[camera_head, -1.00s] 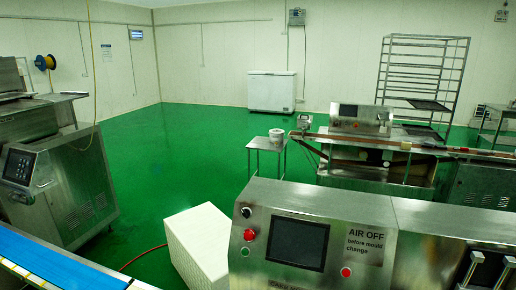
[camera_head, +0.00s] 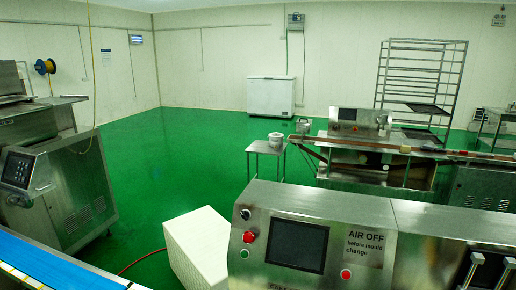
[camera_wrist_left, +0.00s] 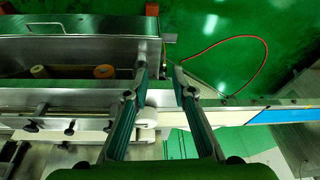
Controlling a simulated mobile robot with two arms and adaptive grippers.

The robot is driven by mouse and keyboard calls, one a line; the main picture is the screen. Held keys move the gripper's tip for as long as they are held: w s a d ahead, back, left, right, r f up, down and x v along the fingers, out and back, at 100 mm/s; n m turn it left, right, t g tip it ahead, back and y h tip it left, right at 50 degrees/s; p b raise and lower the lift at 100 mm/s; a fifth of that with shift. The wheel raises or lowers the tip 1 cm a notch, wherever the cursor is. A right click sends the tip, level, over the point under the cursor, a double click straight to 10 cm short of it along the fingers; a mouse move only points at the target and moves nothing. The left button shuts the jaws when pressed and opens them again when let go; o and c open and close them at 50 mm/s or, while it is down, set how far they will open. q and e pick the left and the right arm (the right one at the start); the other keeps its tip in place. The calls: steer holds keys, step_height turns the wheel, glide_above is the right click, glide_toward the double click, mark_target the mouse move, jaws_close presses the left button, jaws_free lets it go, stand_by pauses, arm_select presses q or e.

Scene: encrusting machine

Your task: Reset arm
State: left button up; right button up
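My left gripper (camera_wrist_left: 160,78) shows in the left wrist view with its two fingers apart and nothing between them. It hangs over a steel machine with a long trough and a pale conveyor strip (camera_wrist_left: 240,115). No gripper shows in the head view, and my right gripper is in neither view. A steel machine (camera_head: 320,205) with a dark screen (camera_head: 297,246), a red button and an "AIR OFF before mould change" label stands in the foreground of the head view.
A white box (camera_head: 200,245) stands beside the front machine. A blue conveyor (camera_head: 50,265) is at lower left, below another steel machine (camera_head: 60,185). A small table (camera_head: 266,148), white chest freezer (camera_head: 271,95) and rack (camera_head: 420,80) stand farther back. Green floor is open in the middle.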

arm_select(q)
step_height(320, 180, down, 29)
steer(key=s+g+b, duration=0.1)
steer(key=s+b, duration=0.2)
steer(key=b, duration=0.3)
steer(key=s+a+f+b, duration=0.1)
steer(key=s+f+b, duration=0.1)
steer(key=s+f, duration=0.6)
steer(key=s+a+f+g+b, duration=0.1)
steer(key=s+a+f+b, duration=0.1)
steer(key=s+f, duration=0.6)
step_height(320, 180, down, 5)
steer(key=shift+s+f+b, duration=0.1)
steer(key=shift+s+b, duration=0.3)
steer(key=shift+b, duration=0.05)
